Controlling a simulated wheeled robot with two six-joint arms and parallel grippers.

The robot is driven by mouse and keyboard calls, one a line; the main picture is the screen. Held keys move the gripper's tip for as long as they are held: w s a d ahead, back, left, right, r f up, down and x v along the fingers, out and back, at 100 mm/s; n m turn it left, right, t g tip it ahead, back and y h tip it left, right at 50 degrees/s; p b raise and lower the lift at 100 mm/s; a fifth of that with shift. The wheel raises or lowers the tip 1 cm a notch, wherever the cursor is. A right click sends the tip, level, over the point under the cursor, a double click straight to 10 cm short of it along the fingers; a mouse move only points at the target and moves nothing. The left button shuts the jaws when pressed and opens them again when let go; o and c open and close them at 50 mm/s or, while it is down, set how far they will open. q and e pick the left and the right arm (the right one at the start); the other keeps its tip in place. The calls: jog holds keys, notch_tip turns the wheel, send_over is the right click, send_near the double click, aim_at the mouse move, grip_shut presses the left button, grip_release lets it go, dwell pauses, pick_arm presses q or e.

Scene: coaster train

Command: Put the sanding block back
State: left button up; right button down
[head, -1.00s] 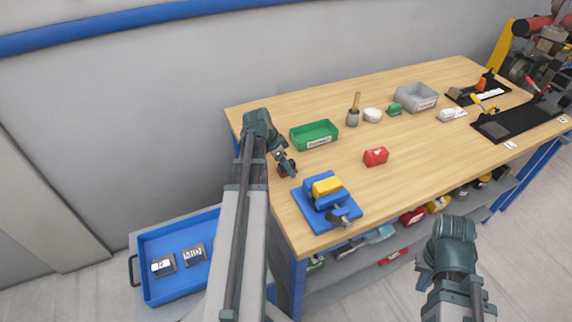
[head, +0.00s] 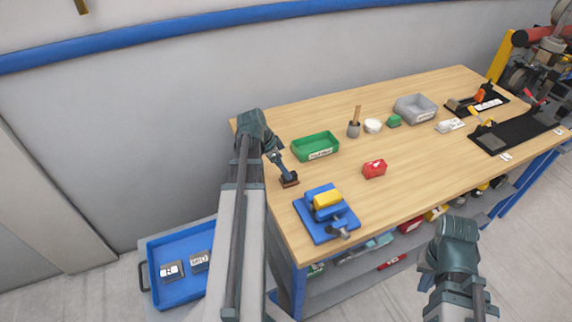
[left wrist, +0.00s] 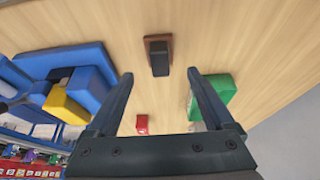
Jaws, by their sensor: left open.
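A small brown block with a dark raised grip, which looks like the sanding block (head: 290,183), lies on the workbench near its left end. It also shows in the left wrist view (left wrist: 158,55), just ahead of the fingertips and roughly centred between them. My left gripper (left wrist: 160,74) is open and empty, with a finger to each side of the line to the block. In the head view my left arm reaches over the bench's left end. My right arm's end (head: 448,262) is in front of the bench; its fingers cannot be made out.
A blue vise (head: 327,212) with a yellow piece stands right of the block. A green bin (head: 315,146) is behind it. A red block (head: 374,168) and a grey bin (head: 415,108) are farther right. An open blue drawer (head: 180,290) with labelled pieces is below left.

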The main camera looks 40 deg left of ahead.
pick_arm(q)
jog(key=p+v, duration=0.4)
jog(key=v, duration=0.1)
jog(key=shift+s+r, duration=0.15)
jog(key=shift+r, duration=0.2)
